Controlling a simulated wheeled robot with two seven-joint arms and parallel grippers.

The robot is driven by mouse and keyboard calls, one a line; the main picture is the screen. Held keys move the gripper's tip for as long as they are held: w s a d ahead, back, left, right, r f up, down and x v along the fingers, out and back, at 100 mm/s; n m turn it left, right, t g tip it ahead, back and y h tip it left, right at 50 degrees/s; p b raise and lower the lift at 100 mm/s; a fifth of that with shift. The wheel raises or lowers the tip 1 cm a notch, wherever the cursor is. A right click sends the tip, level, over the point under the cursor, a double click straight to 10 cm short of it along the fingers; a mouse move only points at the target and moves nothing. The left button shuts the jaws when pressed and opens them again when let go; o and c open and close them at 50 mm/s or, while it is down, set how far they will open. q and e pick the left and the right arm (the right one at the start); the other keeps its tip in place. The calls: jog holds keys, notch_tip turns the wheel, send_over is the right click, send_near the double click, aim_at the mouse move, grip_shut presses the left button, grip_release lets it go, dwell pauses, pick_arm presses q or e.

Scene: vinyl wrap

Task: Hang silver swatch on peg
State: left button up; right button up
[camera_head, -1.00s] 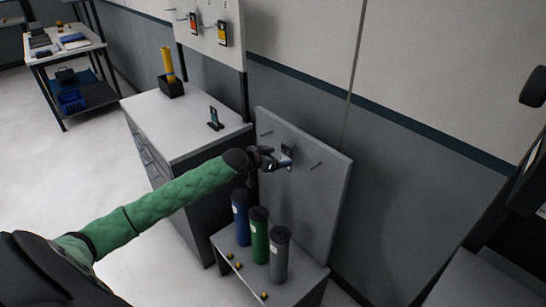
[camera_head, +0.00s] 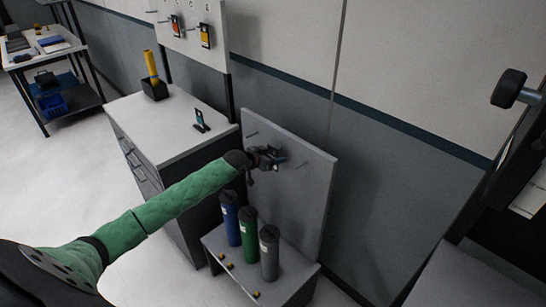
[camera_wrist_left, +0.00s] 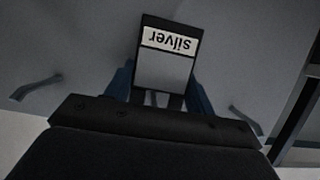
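The silver swatch (camera_wrist_left: 165,72) is a small dark-framed card with a grey face and a white "silver" label, upside down in the left wrist view. My left gripper (camera_wrist_left: 160,90) has its blue fingers at the two side edges of the swatch and appears shut on it. In the head view my left gripper (camera_head: 273,158) is close in front of the grey peg board (camera_head: 310,195). One peg (camera_head: 252,134) shows left of the gripper and another peg (camera_head: 301,165) right of it. Any peg behind the swatch is hidden. My right gripper is not in view.
Blue (camera_head: 230,218), green (camera_head: 248,235) and grey (camera_head: 269,253) rolls stand on a low shelf below the board. A cabinet (camera_head: 165,127) to the left carries a small stand (camera_head: 200,121) and a yellow roll (camera_head: 151,68) in a black holder. Two swatches hang on the upper wall panel.

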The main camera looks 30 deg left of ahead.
pick_arm(q)
jog(key=shift+c, duration=0.8)
jog(key=o, duration=1)
jog(key=shift+o, duration=0.2)
jog(key=shift+s+a, duration=0.1)
jog(key=shift+s, duration=0.2)
jog(key=b+v, duration=0.3)
jog(key=v, duration=0.4)
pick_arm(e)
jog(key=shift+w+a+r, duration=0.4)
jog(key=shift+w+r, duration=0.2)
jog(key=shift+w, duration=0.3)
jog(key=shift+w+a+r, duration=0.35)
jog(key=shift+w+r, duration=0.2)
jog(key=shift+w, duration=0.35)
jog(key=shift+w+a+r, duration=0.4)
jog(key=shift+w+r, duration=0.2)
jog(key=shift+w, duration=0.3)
pick_arm(q)
jog(key=shift+r, duration=0.1)
